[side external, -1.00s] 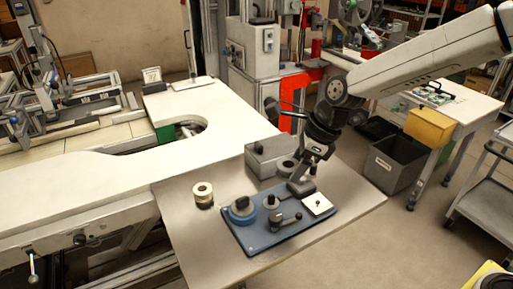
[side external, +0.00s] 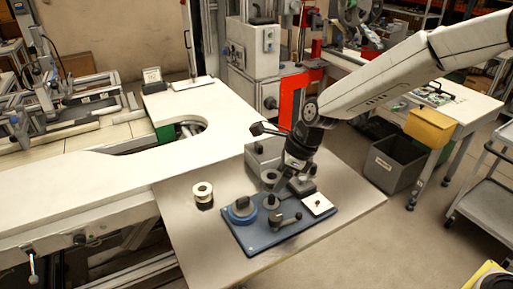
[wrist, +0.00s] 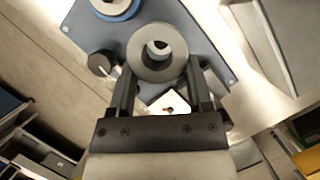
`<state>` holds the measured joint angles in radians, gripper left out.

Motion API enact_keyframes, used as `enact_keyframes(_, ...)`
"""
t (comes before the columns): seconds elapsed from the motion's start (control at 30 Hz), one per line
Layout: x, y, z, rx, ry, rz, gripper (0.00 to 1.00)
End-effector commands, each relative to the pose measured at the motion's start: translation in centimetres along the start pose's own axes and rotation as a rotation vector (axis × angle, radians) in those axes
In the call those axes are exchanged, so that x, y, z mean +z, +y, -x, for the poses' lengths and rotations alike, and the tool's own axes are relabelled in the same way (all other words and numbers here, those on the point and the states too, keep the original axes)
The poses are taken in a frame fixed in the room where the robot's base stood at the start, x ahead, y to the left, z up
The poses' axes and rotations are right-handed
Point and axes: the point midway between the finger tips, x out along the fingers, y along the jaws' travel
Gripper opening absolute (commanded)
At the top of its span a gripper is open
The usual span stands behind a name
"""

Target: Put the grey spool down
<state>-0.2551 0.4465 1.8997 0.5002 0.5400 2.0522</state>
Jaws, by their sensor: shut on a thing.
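The grey spool (side external: 269,177) is held at the end of my gripper (side external: 281,181), above the blue board (side external: 252,239) in the side external view. It shows as a grey ring (wrist: 157,66) between my gripper's fingers (wrist: 158,80) in the wrist view, with the board beneath. A short post with a round base (side external: 270,201) stands on the board just below the spool in the picture. I cannot tell whether the post is in line with the hole. A blue spool (side external: 242,214) sits at the board's left.
A crank-like dark part (side external: 286,220) and a white square plate (side external: 318,205) are on the board. A cream-and-dark spool stack (side external: 203,195) stands left of it on the table. A grey box (side external: 262,153) is behind. The table's front right is clear.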

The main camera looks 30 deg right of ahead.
Motion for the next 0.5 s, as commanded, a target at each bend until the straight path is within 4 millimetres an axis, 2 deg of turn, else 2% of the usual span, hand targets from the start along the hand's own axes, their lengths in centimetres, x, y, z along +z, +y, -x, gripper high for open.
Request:
enact_keyframes(0.1, -0.7, 0.1, -1.4, 0.002, 0.003, -0.002, 0.09)
enact_keyframes(0.2, -0.9, 0.0, -1.9, 0.0, 0.001, -0.001, 0.09)
enact_keyframes(0.5, -0.9, 0.0, -2.0, -0.001, 0.001, -0.001, 0.09)
